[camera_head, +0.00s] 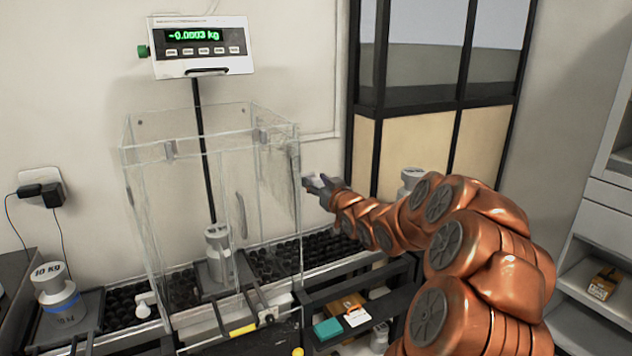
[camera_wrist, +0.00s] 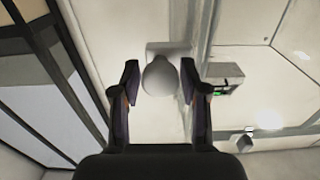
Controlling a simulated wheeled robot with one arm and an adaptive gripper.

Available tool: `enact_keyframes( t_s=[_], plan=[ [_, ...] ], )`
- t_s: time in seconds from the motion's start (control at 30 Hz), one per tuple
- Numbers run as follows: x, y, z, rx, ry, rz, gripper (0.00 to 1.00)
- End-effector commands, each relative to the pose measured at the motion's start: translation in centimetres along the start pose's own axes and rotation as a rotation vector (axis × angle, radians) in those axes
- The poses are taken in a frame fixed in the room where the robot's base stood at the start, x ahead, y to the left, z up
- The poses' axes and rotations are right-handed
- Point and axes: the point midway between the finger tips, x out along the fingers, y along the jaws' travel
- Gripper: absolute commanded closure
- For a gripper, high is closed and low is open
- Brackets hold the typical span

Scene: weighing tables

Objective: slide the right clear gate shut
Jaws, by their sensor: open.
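A clear box-shaped enclosure (camera_head: 150,225) stands around a scale, with a grey metal weight (camera_head: 218,255) inside. Its right clear side (camera_head: 285,205) faces my arm; how far its gate is open is hard to tell through the overlapping panes. My gripper (camera_head: 314,184) is just right of that side, at about mid-height. In the wrist view my gripper (camera_wrist: 160,82) has its two fingers apart, one on each side of a rounded grey knob (camera_wrist: 160,76) with a pale plate behind it. I see no clear contact between fingers and knob.
A display (camera_head: 203,47) reading -0.0003 kg stands on a black pole above the enclosure. A 10 kg weight (camera_head: 54,295) stands at left. Another weight (camera_head: 411,178) is behind my arm. A shelf with small boxes (camera_head: 327,328) is below right.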

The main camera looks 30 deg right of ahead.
Motion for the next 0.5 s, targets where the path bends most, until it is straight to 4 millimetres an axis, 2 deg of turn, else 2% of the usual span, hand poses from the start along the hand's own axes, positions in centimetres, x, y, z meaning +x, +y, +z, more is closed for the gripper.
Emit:
enact_keyframes(
  t_s=[0.33, 0.5],
  plan=[
    [0.24, -0.05, 0.05, 0.001, -0.001, -0.001, 0.57],
    [0.23, -0.04, 0.06, 0.001, -0.001, -0.001, 0.74]
  ],
)
